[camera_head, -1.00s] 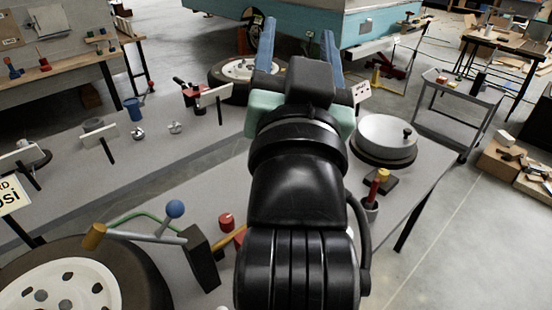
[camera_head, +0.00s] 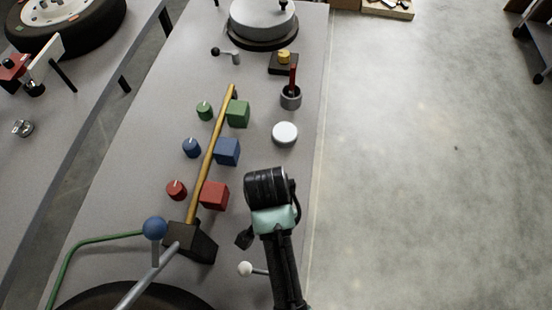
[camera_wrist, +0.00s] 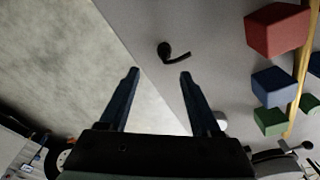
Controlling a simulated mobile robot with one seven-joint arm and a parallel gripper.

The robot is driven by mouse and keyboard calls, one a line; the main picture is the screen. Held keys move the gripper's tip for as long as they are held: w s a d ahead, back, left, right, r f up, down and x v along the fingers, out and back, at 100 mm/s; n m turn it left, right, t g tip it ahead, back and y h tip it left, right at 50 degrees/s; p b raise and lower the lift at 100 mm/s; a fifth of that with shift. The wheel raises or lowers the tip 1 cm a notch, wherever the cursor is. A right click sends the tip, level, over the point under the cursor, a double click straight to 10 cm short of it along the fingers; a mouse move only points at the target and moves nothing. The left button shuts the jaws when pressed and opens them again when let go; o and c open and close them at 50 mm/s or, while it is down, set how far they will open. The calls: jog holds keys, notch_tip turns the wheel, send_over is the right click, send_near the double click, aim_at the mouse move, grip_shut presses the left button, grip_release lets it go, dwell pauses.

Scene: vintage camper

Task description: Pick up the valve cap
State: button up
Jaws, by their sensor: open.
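A small black piece with a short thin stem, which seems to be the valve cap (camera_head: 244,239), lies on the grey bench top beside my arm in the head view. In the wrist view the black piece (camera_wrist: 165,50) lies beyond my fingertips, roughly in line with the gap between them, on the bench side of the table edge. My gripper (camera_wrist: 158,73) is open, with two dark blue fingers apart and nothing between them. In the head view my own arm hides the fingers.
Red (camera_head: 214,195), blue (camera_head: 227,151) and green (camera_head: 238,113) blocks stand along a yellow bar (camera_head: 213,150). A round white disc (camera_head: 285,133) and a grey cup (camera_head: 291,97) lie farther back. A white-knobbed lever (camera_head: 246,268) is near my arm.

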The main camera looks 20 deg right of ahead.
jog(key=f, duration=0.6)
jog(key=w+d+f, duration=0.1)
jog(key=f, duration=0.3)
jog(key=shift+w, duration=0.1)
jog(key=shift+c, duration=0.3)
grip_shut()
